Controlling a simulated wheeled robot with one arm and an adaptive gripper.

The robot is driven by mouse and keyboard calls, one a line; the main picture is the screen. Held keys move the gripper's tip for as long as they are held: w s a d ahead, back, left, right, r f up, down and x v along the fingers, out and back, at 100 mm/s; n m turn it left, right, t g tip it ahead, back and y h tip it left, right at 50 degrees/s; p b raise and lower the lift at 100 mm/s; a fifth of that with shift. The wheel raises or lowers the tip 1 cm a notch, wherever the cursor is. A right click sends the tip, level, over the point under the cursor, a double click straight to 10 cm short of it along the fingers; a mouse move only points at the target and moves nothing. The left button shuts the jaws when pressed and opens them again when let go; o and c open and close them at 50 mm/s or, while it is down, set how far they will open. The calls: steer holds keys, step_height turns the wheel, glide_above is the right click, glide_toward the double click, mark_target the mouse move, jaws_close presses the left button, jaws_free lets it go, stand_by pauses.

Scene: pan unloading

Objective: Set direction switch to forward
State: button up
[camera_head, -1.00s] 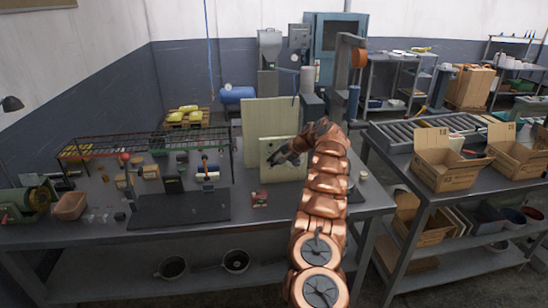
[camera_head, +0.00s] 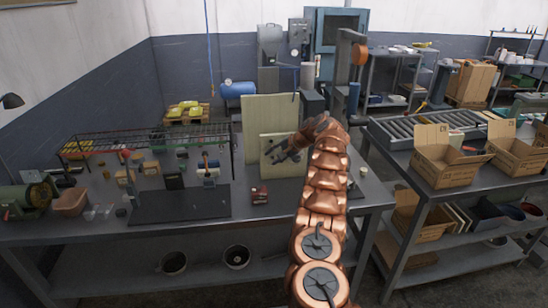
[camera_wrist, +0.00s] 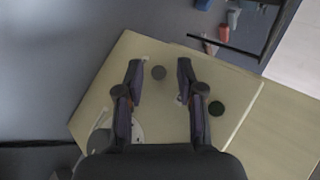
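A beige panel (camera_head: 267,170) stands on the workbench in front of a taller board. It also shows in the wrist view (camera_wrist: 165,120), with a grey round knob (camera_wrist: 158,72), a black round knob (camera_wrist: 216,108), a small metal toggle (camera_wrist: 180,99) and a partly hidden pale dial (camera_wrist: 137,130). I cannot tell which control is the direction switch, and no labels are readable. My gripper (camera_wrist: 160,65) is open, its fingers apart on either side of the grey knob in the picture, with nothing between them. In the head view my gripper (camera_head: 275,151) is in front of the panel; contact cannot be told.
A taller beige board (camera_head: 262,112) stands behind the panel. A small red box (camera_head: 260,195) and a dark mat (camera_head: 180,204) lie on the workbench (camera_head: 110,235). A wire rack (camera_head: 140,137) is at the left. Cardboard boxes (camera_head: 447,160) stand on the right table.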

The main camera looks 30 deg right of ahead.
steer(key=shift+s+r, duration=0.1)
steer(key=v, duration=0.7)
stand_by(0.5)
